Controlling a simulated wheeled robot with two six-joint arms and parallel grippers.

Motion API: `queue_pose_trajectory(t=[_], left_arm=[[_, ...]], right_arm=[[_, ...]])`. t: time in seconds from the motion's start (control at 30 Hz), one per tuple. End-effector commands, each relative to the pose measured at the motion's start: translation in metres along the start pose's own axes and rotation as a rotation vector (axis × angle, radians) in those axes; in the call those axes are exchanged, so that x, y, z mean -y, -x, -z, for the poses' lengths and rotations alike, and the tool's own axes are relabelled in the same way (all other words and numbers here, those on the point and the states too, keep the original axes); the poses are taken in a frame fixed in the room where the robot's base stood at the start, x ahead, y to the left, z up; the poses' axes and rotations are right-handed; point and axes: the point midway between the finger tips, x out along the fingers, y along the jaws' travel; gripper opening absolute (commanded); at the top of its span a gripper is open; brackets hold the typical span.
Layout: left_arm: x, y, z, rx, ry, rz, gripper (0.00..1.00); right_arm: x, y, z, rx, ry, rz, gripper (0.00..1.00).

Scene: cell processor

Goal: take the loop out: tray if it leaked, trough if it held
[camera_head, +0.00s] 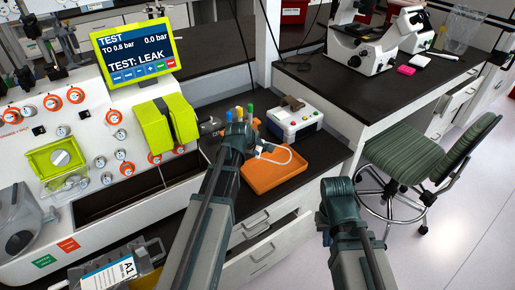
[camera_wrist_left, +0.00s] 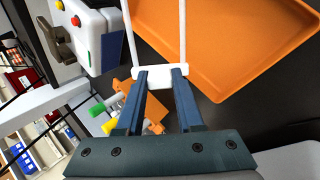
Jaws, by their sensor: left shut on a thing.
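The processor screen (camera_head: 135,52) reads "TEST: LEAK", with 0.0 bar at its upper right. My left gripper (camera_head: 257,147) is shut on the white block of the loop; the wrist view shows this block (camera_wrist_left: 160,77) between the fingertips, with two white tubes leading away from it. In the head view the white loop (camera_head: 284,153) shows over the far part of the orange tray (camera_head: 272,183). The tray also shows in the wrist view (camera_wrist_left: 225,82). A long dark trough (camera_head: 110,205) lies along the processor's front. My right gripper (camera_head: 337,190) is low at centre right; its fingertips are hidden.
A white and blue box (camera_head: 295,120) with a brown clamp stands behind the tray. Coloured pegs (camera_head: 239,113) stand just beyond my left gripper. A green chair (camera_head: 425,165) is at the right. A microscope (camera_head: 365,45) stands on the back bench.

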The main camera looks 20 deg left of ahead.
Motion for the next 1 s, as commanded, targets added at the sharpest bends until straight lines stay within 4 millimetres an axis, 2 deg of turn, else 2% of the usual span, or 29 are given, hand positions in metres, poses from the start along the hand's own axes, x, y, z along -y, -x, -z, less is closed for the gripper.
queue_pose_trajectory(t=[0.03,0.4,0.77,0.8,0.97,1.0], left_arm=[[0.005,-0.007,0.000,0.000,0.000,0.000,0.00],[0.029,-0.037,0.000,0.000,0.000,-0.001,0.00],[0.030,-0.039,0.000,0.000,0.000,-0.001,0.00],[0.030,-0.039,0.000,0.000,0.000,-0.001,0.41],[0.030,-0.039,0.000,0.000,0.000,-0.001,0.70],[0.030,-0.039,0.000,0.000,0.000,-0.001,0.71]], right_arm=[[0.001,-0.009,0.001,0.000,0.000,0.000,0.00],[0.004,-0.047,0.003,0.000,0.001,0.000,0.00],[0.005,-0.049,0.003,0.000,0.001,0.000,0.00],[0.005,-0.049,0.003,0.000,0.001,0.000,0.00],[0.005,-0.049,0.003,0.000,0.001,0.000,0.00],[0.005,-0.049,0.003,0.000,0.001,0.000,0.00]])
